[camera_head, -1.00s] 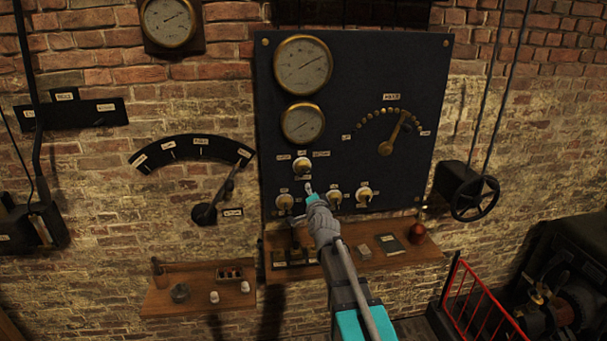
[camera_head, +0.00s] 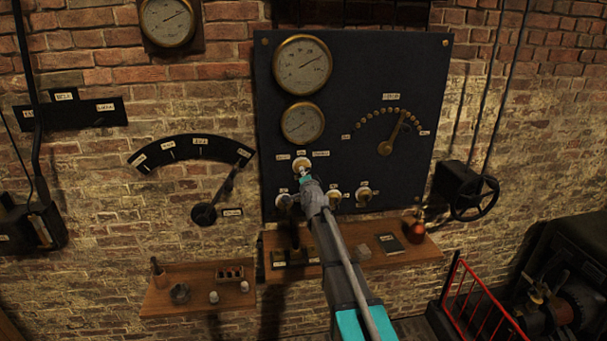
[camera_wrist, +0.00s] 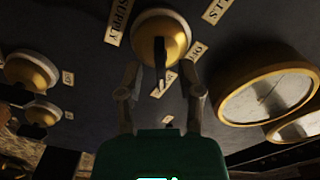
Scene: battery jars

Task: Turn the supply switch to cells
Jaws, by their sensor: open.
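The supply switch is a brass-rimmed round knob (camera_head: 302,164) on the dark panel (camera_head: 350,70), below the two gauges. In the wrist view the knob (camera_wrist: 158,22) is near the top, with a black lever bar pointing down in the picture. A SUPPLY label (camera_wrist: 120,20) is left of it. A label ending in "LLS" (camera_wrist: 216,10), partly cut off, is at its upper right. My gripper (camera_wrist: 163,80) is open, its two fingers apart on either side of the lever's lower end. Contact cannot be told. My gripper (camera_head: 305,178) covers part of the switch's lower side.
Other brass knobs (camera_head: 364,194) sit in a row below the switch. The gauges (camera_head: 302,122) stand above it and close beside my gripper in the wrist view. A wooden shelf (camera_head: 415,253) with small items is below the panel.

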